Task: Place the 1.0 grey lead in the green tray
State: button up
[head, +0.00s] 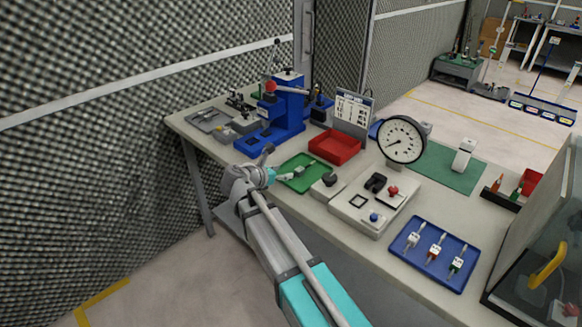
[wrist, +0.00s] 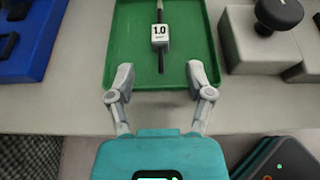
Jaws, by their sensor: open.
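The lead marked 1.0 (wrist: 160,38) lies in the green tray (wrist: 121,45), with its white label up and a thin dark end pointing towards my gripper. In the head view the grey lead (head: 304,170) shows small inside the green tray (head: 300,184). My gripper (wrist: 157,78) is open and empty at the tray's near edge. Its two fingers stand apart to either side of the lead's line and do not touch it. In the head view my gripper (head: 268,163) is at the tray's left side.
A blue press (head: 287,108) stands behind the tray and a red bin (head: 335,146) beyond it. A box with a black knob (head: 329,180) stands close to its right. A dial gauge (head: 404,139) and a blue tray (head: 430,262) with several labelled leads are further right.

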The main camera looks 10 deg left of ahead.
jog(key=shift+p+v, duration=0.45)
jog(key=shift+v, duration=1.25)
